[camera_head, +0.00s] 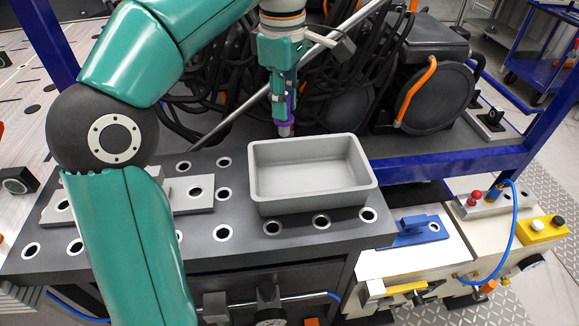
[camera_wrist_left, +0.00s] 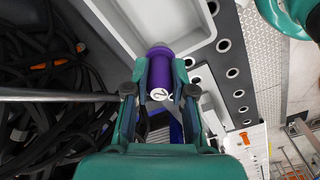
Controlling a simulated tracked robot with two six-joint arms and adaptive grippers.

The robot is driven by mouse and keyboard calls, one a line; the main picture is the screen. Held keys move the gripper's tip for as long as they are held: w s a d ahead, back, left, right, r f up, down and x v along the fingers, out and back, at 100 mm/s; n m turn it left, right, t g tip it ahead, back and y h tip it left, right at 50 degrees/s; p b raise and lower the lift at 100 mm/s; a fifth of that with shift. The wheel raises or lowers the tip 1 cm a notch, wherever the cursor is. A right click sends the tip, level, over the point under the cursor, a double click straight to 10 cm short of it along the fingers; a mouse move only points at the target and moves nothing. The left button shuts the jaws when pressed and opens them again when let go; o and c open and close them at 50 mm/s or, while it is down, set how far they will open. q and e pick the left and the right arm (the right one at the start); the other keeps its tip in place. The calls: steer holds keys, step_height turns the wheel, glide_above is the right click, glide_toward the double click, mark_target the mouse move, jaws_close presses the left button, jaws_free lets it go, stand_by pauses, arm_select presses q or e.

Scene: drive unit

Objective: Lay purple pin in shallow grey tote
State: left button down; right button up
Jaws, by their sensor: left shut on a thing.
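The purple pin (camera_wrist_left: 161,75) is between the fingers of my left gripper (camera_wrist_left: 160,88) in the left wrist view, its end marked with a white round label. In the head view the left gripper (camera_head: 284,98) points down, shut on the pin (camera_head: 290,101), whose grey lower end (camera_head: 284,129) hangs below the fingers. The pin is beside the back left corner of the shallow grey tote (camera_head: 262,192), apart from its inside as far as I can tell. The tote is empty and stands on a dark perforated plate. My right gripper is not in view.
The dark plate (camera_head: 205,235) has several ringed holes, with a grey metal block (camera_head: 192,195) left of the tote. Black cables (camera_head: 240,80) and a blue beam (camera_head: 450,165) lie behind. A blue part (camera_head: 420,230) sits on a white fixture at right.

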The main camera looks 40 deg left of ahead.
mark_target(285, 135)
arm_select(q)
step_height(285, 135, down, 10)
steer(key=shift+r+b, duration=0.1)
steer(key=shift+b, duration=0.6)
steer(key=shift+w+f, duration=0.1)
steer(key=shift+f, duration=2.25)
steer(key=c, duration=1.4)
jaws_free()
steer(key=shift+f+b, duration=0.15)
steer(key=shift+b, duration=0.15)
steer(key=o, duration=0.4)
